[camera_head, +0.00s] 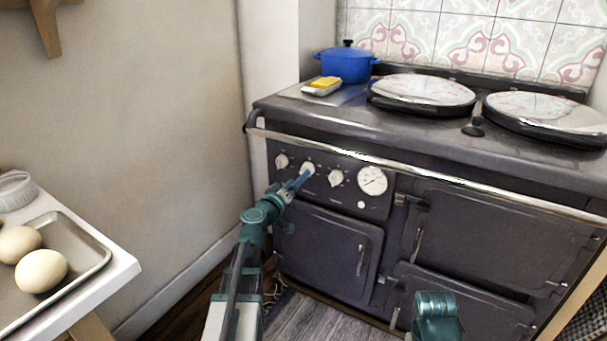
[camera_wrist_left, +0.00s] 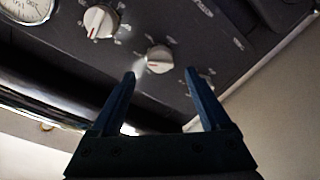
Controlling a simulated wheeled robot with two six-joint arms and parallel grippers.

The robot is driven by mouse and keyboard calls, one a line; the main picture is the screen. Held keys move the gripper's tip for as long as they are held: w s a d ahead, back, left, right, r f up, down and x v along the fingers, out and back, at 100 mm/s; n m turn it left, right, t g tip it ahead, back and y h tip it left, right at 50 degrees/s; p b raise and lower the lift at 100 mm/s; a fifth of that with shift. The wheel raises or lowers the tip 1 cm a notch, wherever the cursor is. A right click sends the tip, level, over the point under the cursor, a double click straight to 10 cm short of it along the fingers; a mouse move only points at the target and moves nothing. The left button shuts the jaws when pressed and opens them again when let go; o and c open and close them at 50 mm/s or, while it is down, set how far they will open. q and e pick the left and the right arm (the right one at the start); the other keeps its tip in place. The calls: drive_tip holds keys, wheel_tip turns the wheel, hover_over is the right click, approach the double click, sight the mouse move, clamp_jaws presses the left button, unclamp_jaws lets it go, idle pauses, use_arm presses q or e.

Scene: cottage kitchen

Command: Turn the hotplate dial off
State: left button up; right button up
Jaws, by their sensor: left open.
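The range's front panel carries a row of white dials: a left dial (camera_head: 281,161), a middle dial (camera_head: 307,169) and a right dial (camera_head: 336,178). No readable label shows which is the hotplate dial. My left gripper (camera_head: 302,181) is at the middle dial and partly overlaps it. In the left wrist view, the open, empty gripper (camera_wrist_left: 159,82) points at the middle dial (camera_wrist_left: 159,59), which shows beyond and between the fingertips with a red mark on its face. The right dial (camera_wrist_left: 100,20) shows to its left. The left dial is not clearly seen there.
A chrome rail (camera_head: 400,168) runs across the range front above the dials. A round gauge (camera_head: 372,180) sits right of them. A blue pot (camera_head: 346,64) and a yellow block on a dish (camera_head: 323,86) stand on top. My right arm shows at the bottom.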

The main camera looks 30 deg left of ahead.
use_arm(q)
drive_tip(key=shift+w, duration=2.6)
clamp_jaws()
drive_tip(key=shift+n, duration=0.5)
drive_tip(key=n, duration=0.5)
drive_tip(key=n+p, duration=0.1)
drive_tip(key=n, duration=0.4)
drive_tip(key=shift+g+h+p, duration=0.3)
drive_tip(key=shift+g, duration=0.1)
drive_tip(key=shift+n, duration=0.4)
